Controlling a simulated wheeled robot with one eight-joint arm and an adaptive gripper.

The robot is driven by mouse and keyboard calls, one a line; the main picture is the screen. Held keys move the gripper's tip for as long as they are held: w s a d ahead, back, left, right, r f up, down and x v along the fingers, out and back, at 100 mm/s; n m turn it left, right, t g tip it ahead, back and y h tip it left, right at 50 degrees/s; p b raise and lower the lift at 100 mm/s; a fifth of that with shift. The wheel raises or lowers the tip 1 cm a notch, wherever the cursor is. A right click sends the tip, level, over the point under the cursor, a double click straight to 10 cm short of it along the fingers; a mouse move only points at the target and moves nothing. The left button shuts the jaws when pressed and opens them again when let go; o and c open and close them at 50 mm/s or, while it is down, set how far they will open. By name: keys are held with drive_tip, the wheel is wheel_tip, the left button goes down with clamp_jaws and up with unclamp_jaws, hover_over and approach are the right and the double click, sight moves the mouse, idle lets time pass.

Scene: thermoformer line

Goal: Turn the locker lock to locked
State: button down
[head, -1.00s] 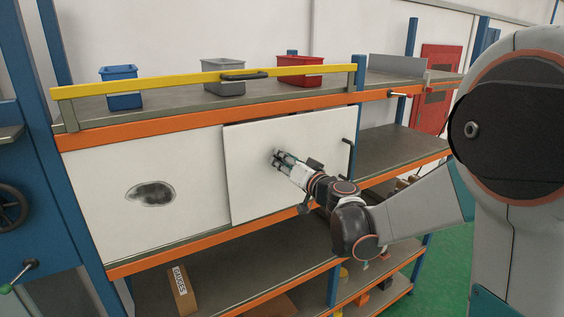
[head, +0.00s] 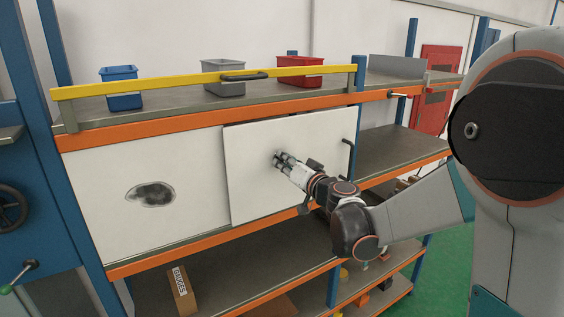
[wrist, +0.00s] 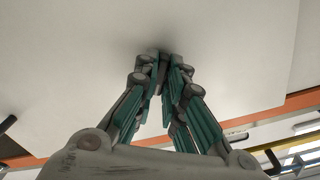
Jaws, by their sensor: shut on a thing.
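The locker is closed off by a white door panel (head: 250,190) in the head view; it also fills most of the wrist view (wrist: 70,60). My gripper (head: 279,157) reaches the middle of this panel from the right. In the wrist view my gripper (wrist: 162,60) has its fingers drawn together at the panel face, around the small dark lock. The fingers hide nearly all of the lock, so I cannot tell which way it is turned.
A dark upright handle (head: 349,158) is at the panel's right edge. A yellow rail (head: 180,80) runs above, in front of blue (head: 121,97), grey (head: 224,88) and red (head: 300,77) bins. A box (head: 181,291) lies on the lower shelf.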

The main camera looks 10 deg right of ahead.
idle(0.3)
drive_tip(key=shift+f+n+b, duration=0.1)
drive_tip(key=shift+n+b, duration=0.35)
drive_tip(key=shift+n, duration=0.95)
drive_tip(key=shift+n+b, duration=0.5)
drive_tip(key=shift+n, duration=0.9)
